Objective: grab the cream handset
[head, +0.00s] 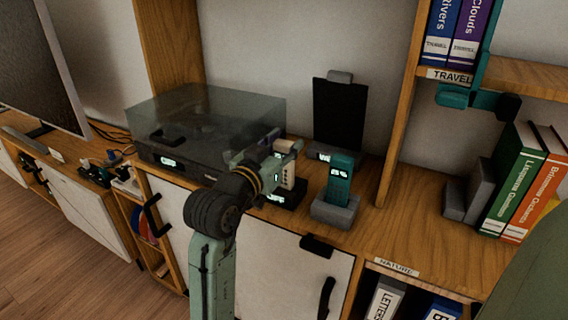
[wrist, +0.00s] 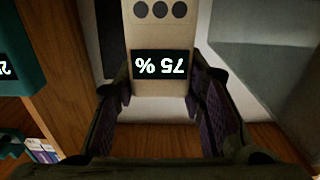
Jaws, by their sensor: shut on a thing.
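The cream handset (head: 287,174) stands upright on the wooden cabinet top, above a dark base (head: 291,195) with a lit label. I cannot tell whether it rests in that base or just clear of it. In the wrist view the cream handset (wrist: 160,35) shows dark round buttons and a display reading 75 %, upside down. My gripper (head: 284,156) comes in from the left and is shut on the handset. In the wrist view its two dark fingers (wrist: 164,95) lie on either side of the handset.
A teal handset (head: 341,172) stands in a grey dock (head: 334,212) just to the right. A clear-lidded turntable (head: 200,120) is on the left, and a black panel (head: 339,115) stands behind. Books (head: 515,190) stand far right. The cabinet top (head: 410,225) is bare between.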

